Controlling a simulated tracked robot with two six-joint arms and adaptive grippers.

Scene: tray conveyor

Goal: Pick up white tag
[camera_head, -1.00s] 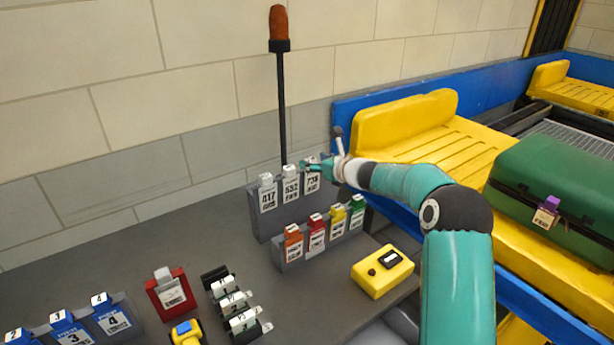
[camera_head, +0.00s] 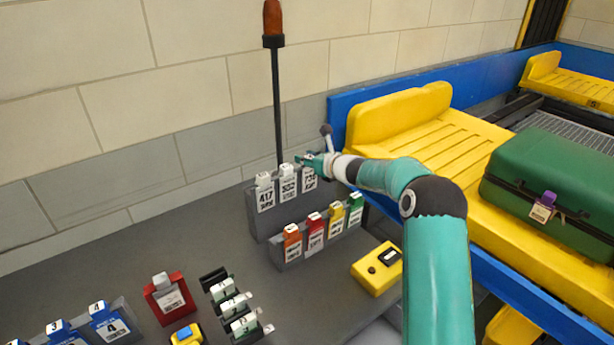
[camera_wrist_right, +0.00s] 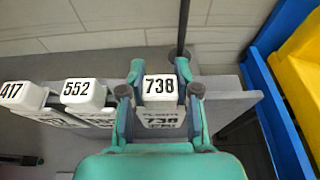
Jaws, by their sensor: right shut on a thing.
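Three white tags stand in a grey holder (camera_head: 262,224) at the back of the table. The tag marked 417 (camera_head: 265,195) is at the left and the tag marked 552 (camera_head: 288,185) is in the middle. The tag marked 738 (camera_wrist_right: 160,92) is at the right end, between the fingers of my right gripper (camera_wrist_right: 160,90). In the head view my right gripper (camera_head: 312,163) is at the top of this tag and partly covers it. The gripper is shut on it. The tag still appears to be at the holder. My left gripper is not in view.
Coloured tags (camera_head: 315,236) stand in a lower holder in front. A black post with an orange top (camera_head: 275,80) rises just behind. A yellow box (camera_head: 377,270) sits on the table. The blue conveyor side (camera_head: 345,115) and a green suitcase (camera_head: 550,190) are at the right.

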